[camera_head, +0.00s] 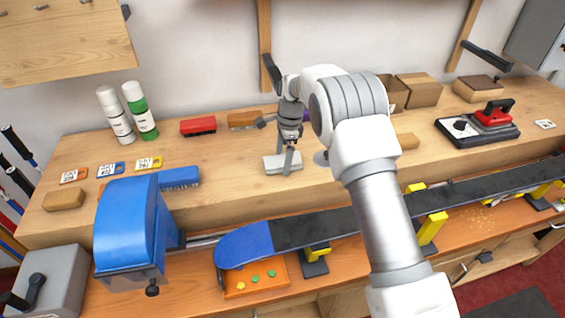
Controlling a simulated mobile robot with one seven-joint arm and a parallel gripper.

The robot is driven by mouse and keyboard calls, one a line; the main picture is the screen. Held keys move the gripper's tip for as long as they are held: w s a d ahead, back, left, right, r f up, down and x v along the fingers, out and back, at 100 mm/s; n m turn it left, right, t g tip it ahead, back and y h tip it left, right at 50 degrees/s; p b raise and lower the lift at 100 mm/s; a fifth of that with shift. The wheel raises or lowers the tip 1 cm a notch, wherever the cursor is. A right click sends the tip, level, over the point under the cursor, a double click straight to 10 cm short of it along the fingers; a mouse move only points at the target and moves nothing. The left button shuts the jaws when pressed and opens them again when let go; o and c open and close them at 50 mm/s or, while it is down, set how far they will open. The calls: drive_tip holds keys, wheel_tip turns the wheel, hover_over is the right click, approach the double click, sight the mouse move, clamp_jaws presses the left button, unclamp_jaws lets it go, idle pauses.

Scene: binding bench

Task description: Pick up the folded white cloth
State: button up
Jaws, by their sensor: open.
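The folded white cloth (273,167) is a small pale block lying on the wooden upper bench, a little left of the picture's middle. My gripper (285,157) points down right over it, with its jaws open. One finger comes down in front of the cloth's near side and hides part of it. The other finger is further back and left, at the cloth's far side. I cannot tell whether either finger touches the cloth.
A red brush (198,126) and a wooden-backed brush (243,119) lie behind. White and green bottles (140,110) stand left. A blue brush (179,177) lies nearer. A blue-tipped ski or board (310,229) spans the lower bench. Cardboard boxes (419,90) stand behind right.

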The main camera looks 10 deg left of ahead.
sight(281, 160)
drive_tip(key=shift+c, duration=0.3)
drive_tip(key=c, duration=1.1)
drive_tip(key=shift+o, duration=0.2)
drive_tip(key=shift+r, duration=0.15)
drive_tip(key=shift+r, duration=0.65)
wheel_tip(281, 160, up, 3)
drive_tip(key=shift+f, duration=0.15)
drive_tip(key=w+d+r+b, duration=0.1)
drive_tip(key=d+r, duration=0.5)
drive_tip(key=d, duration=0.5)
drive_tip(key=shift+w+d+r, duration=0.15)
drive_tip(key=shift+d+r, duration=0.15)
drive_tip(key=shift+r, duration=0.1)
